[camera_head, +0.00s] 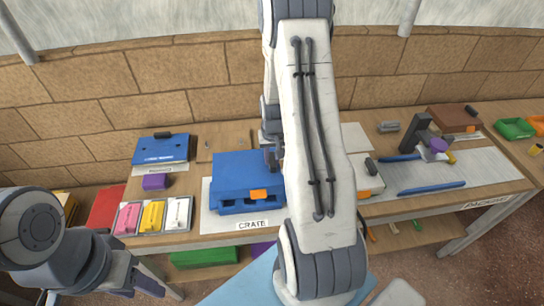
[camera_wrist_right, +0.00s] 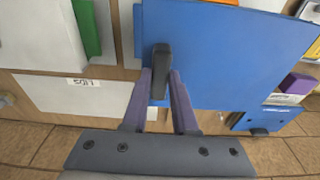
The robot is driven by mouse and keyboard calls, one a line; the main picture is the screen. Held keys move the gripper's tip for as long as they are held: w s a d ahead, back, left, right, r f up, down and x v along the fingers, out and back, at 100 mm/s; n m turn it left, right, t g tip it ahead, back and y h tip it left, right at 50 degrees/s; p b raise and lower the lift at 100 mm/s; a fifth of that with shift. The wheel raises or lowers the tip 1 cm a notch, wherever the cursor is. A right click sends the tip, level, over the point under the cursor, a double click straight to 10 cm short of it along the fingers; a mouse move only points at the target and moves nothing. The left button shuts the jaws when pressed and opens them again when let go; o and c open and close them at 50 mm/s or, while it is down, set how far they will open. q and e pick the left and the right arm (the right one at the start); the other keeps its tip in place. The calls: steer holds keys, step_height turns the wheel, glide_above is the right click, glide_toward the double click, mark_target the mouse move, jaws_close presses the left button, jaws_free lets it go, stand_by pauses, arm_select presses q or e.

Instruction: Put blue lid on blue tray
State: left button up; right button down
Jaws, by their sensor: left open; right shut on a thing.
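The blue lid (camera_head: 235,168) is a flat slab with a dark upright handle (camera_wrist_right: 160,62). It is over the blue tray (camera_head: 236,206), whose slotted front side shows below it. The lid looks level and roughly lined up with the tray; I cannot tell whether it is fully seated. My right gripper (camera_head: 272,158) reaches from above and is shut on the handle; it also shows in the right wrist view (camera_wrist_right: 160,85). My arm hides the tray's right end. My left gripper (camera_head: 160,284) is open and empty at the lower left, away from the tray.
The tray stands on a white sheet marked CRATE (camera_head: 251,224). Pink, yellow and white pieces (camera_head: 153,215) lie to its left, with a purple block (camera_head: 155,182) and another blue panel (camera_head: 160,149) behind. An empty LIDS sheet (camera_wrist_right: 75,98) lies behind the tray.

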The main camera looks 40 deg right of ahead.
steer(key=shift+f+b, duration=2.6)
steer(key=shift+f, duration=1.15)
steer(key=shift+f+b, duration=0.45)
steer(key=shift+f, duration=0.15)
steer(key=c, duration=0.6)
jaws_free()
